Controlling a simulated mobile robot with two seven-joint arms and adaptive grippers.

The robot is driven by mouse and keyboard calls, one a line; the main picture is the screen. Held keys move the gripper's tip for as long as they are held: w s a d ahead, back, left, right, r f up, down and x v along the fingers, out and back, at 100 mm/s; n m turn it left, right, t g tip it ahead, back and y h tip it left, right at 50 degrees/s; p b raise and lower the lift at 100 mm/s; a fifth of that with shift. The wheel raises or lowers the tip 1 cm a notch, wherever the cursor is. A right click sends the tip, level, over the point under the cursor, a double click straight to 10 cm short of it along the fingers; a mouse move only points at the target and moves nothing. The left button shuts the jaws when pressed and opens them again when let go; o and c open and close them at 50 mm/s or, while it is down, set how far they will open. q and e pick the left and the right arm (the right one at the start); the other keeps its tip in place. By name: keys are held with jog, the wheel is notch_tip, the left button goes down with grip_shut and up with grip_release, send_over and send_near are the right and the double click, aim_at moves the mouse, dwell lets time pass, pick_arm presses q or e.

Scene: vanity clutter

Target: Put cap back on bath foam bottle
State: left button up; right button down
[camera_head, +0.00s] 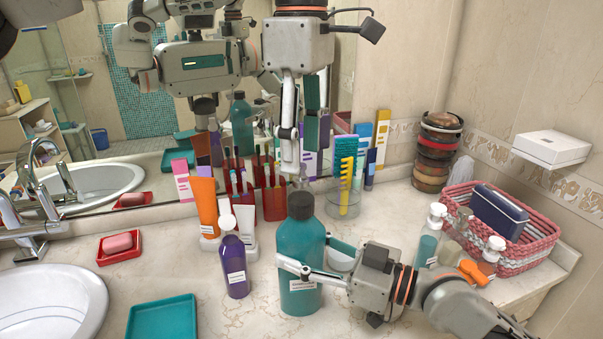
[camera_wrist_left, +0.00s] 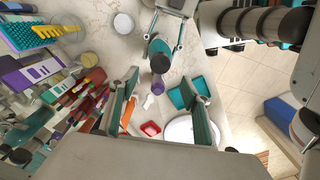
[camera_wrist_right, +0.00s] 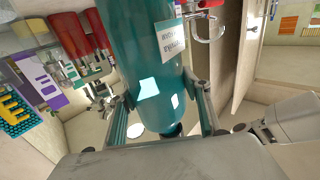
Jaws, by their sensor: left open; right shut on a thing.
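The bath foam bottle (camera_head: 301,250) is a large teal bottle with a white label, upright on the counter. A dark grey cap (camera_head: 300,206) sits at its top; I cannot tell how firmly it is seated. It also shows from above in the left wrist view (camera_wrist_left: 160,63). My right gripper (camera_head: 312,262) is shut around the bottle's body, one finger on each side, as the right wrist view (camera_wrist_right: 165,105) shows. My left gripper (camera_head: 303,165) points down above and behind the cap, open and empty, apart from it.
A purple bottle (camera_head: 235,265) stands just left of the teal one. Orange and white tubes (camera_head: 205,203) and red cups (camera_head: 273,203) stand behind. Clear bottles (camera_head: 428,240) and a pink basket (camera_head: 520,238) are at right. A teal tray (camera_head: 165,318) lies front left.

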pick_arm(q)
jog(key=shift+r, duration=1.4)
pick_arm(e)
jog(key=c, duration=1)
grip_release()
jog(key=shift+o, duration=0.2)
jog(key=v, duration=1.2)
